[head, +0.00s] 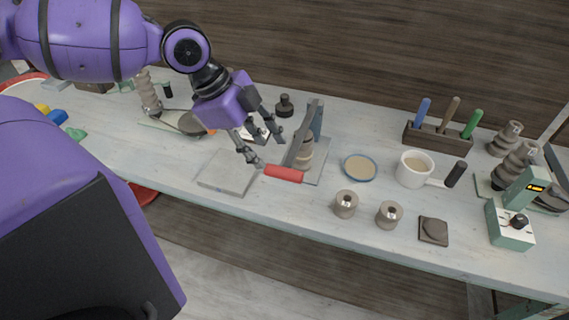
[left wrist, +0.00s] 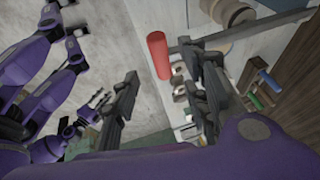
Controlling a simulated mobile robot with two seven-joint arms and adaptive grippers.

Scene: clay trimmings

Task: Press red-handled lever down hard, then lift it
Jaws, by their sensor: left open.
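The red handle (head: 284,173) is on the end of a grey lever (head: 304,133), which slopes down toward the table's front from a press stand (head: 318,165). A round tan piece (head: 305,150) stands under the lever. My left gripper (head: 267,153) is open just above and left of the handle. In the left wrist view the red handle (left wrist: 158,55) shows beyond the open fingers (left wrist: 168,88), roughly between them; I cannot see contact. Purple arm parts, likely mine, show at left there, but the right gripper's opening is unclear.
A flat grey slab (head: 228,172) lies left of the handle. Two grey cylinders (head: 346,204) (head: 389,214), a shallow dish (head: 360,168) and a white mug (head: 414,168) stand to the right. A tool rack (head: 438,137) is behind. The front edge is close below.

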